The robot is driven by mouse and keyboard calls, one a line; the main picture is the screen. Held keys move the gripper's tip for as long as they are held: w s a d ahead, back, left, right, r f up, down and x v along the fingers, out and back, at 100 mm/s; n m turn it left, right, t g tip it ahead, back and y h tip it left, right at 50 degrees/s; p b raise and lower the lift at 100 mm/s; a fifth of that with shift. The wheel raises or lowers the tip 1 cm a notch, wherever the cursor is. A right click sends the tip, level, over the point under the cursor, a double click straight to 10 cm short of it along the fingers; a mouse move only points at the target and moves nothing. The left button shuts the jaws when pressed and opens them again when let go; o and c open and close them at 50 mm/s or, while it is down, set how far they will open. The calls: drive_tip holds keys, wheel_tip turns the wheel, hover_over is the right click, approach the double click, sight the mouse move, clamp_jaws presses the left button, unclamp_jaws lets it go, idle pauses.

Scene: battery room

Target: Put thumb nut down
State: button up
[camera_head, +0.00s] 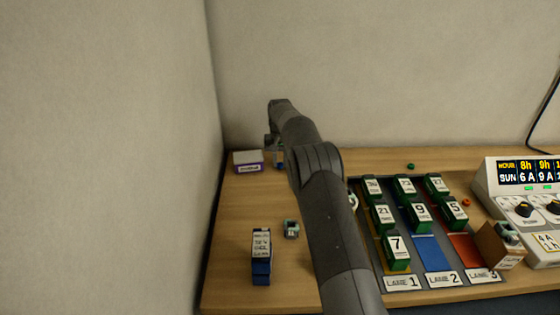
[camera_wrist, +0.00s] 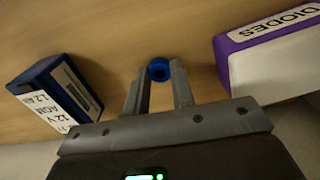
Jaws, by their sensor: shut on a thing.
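The thumb nut (camera_wrist: 159,69) is a small blue ring, seen between my fingertips in the wrist view. My gripper (camera_wrist: 159,82) is shut on it, over the wooden table (camera_wrist: 120,35). I cannot tell whether the nut touches the table.
A white and purple diodes box (camera_wrist: 275,52) and a blue battery (camera_wrist: 57,92) flank my gripper. In the head view stand another blue battery (camera_head: 261,257), a small grey-green item (camera_head: 291,229), and a lane tray (camera_head: 403,284) with several green batteries. Bare wood lies front left.

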drive_tip(key=o, duration=0.9)
drive_tip(key=shift+f, duration=0.15)
drive_tip(key=shift+o, duration=0.2)
wheel_tip(320, 180, up, 13)
wheel_tip(320, 180, up, 12)
drive_tip(key=t, duration=0.1)
hover_over(280, 168)
drive_tip(key=s+d, duration=0.5)
drive_tip(key=s, duration=0.2)
drive_tip(key=s+d+r+t, duration=0.15)
drive_tip(key=s+r, duration=0.25)
drive_tip(key=s, duration=0.4)
drive_tip(key=s+d+r+t, duration=0.15)
drive_tip(key=s+r, duration=0.25)
drive_tip(key=s, duration=0.4)
drive_tip(key=s+d+f, duration=0.1)
drive_tip(key=s+f, duration=0.2)
drive_tip(key=s, duration=0.6)
drive_tip(key=s+d+f+t, duration=0.1)
drive_tip(key=s+d+f, duration=0.1)
drive_tip(key=s, duration=0.8)
drive_tip(key=s+d+f, duration=0.1)
drive_tip(key=s+f, duration=0.4)
drive_tip(key=s, duration=0.5)
drive_tip(key=shift+d+t, duration=0.2)
drive_tip(key=shift+t, duration=0.1)
